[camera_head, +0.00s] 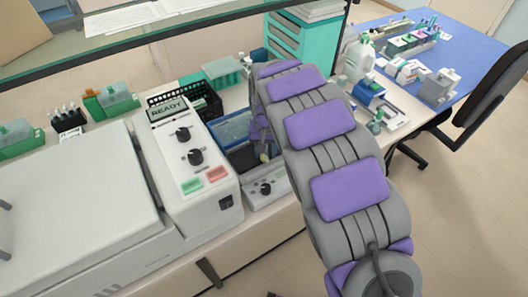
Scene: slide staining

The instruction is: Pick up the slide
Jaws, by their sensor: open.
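I cannot make out a slide in this view; it is too small or hidden. My arm reaches from the bottom right up over the bench and bends down at its far end. The gripper is open. Most of it is hidden behind the arm links, and I cannot tell whether it touches anything in the bath.
A white machine with a READY display (167,110) stands left of the bath. A black basket (205,98) and teal rack (222,72) are behind. A glass shelf edge (150,42) crosses above. Bottles and a blue mat (468,62) are at right, beside a chair (492,88).

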